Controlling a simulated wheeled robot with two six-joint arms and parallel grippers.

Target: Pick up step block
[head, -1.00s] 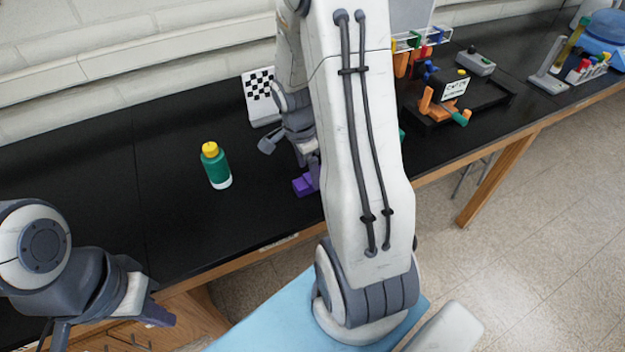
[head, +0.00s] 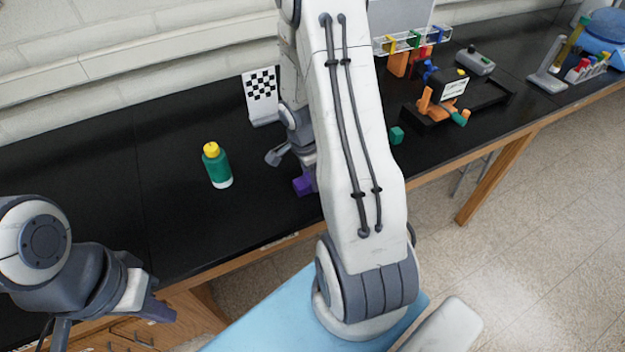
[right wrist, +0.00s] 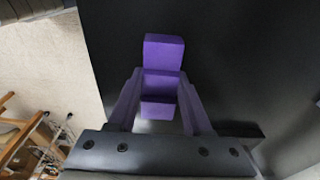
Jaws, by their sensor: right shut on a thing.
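The step block is purple with stepped faces. In the right wrist view the step block (right wrist: 163,52) sits between the two fingers of my right gripper (right wrist: 160,97), which is shut on it. In the head view the purple block (head: 303,185) shows just left of my right arm, close to the black table top near its front edge. Whether it touches the table I cannot tell. My right gripper (head: 306,170) is partly hidden by my own arm there. My left gripper (head: 108,335) is at the lower left, off the table's front edge, and only partly in frame.
A green bottle with a yellow cap (head: 217,165) stands left of the right gripper. A checkered board (head: 262,95) stands behind it. A green cube (head: 397,135) and a black tray with orange parts (head: 420,112) lie to the right. The left table top is clear.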

